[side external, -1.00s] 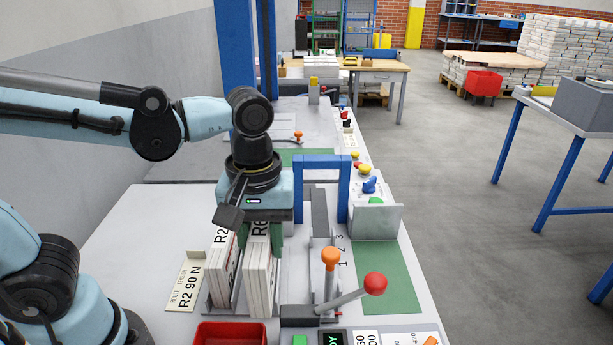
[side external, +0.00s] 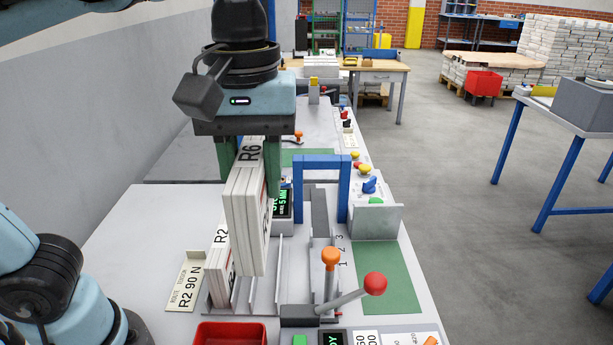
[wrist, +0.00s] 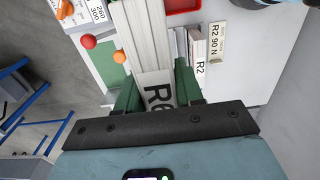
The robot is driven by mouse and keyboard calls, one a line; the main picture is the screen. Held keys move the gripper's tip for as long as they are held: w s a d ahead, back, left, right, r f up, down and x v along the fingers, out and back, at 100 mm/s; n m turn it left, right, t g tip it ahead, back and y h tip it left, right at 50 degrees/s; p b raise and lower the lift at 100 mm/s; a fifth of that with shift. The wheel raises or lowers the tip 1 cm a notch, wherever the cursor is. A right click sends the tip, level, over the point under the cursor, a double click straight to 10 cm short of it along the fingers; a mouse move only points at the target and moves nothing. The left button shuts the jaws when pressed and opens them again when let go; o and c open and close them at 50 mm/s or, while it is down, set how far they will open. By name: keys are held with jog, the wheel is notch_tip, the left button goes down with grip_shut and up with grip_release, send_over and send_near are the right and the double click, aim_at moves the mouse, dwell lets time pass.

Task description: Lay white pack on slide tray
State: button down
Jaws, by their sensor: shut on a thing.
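The white pack (side external: 245,215), a thick upright stack marked R6, hangs between the green fingers of my gripper (side external: 252,160). My gripper is shut on its upper end and holds it above the grey slotted rack (side external: 262,295). In the wrist view, the pack (wrist: 146,40) runs away from between the fingers (wrist: 157,88). A grey metal slide (side external: 320,215), which looks like the slide tray, runs under a blue arch to the pack's right, beside printed numbers. The pack hides part of the rack and bench behind it.
Another pack marked R2 (side external: 219,265) stands in the rack's left slot. The blue arch (side external: 321,160), an orange-knobbed lever (side external: 331,258) and a red-knobbed lever (side external: 375,284) stand up at right. A red bin (side external: 229,334) sits in front. The green mat (side external: 385,285) is mostly bare.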

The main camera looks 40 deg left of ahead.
jog(key=w+a, duration=0.3)
jog(key=w, duration=1.3)
notch_tip(320, 180, down, 13)
jog(key=shift+d, duration=0.2)
jog(key=shift+f, duration=3.85)
jog(key=shift+f, duration=0.55)
jog(key=c, duration=0.6)
grip_release()
jog(key=shift+c, duration=0.2)
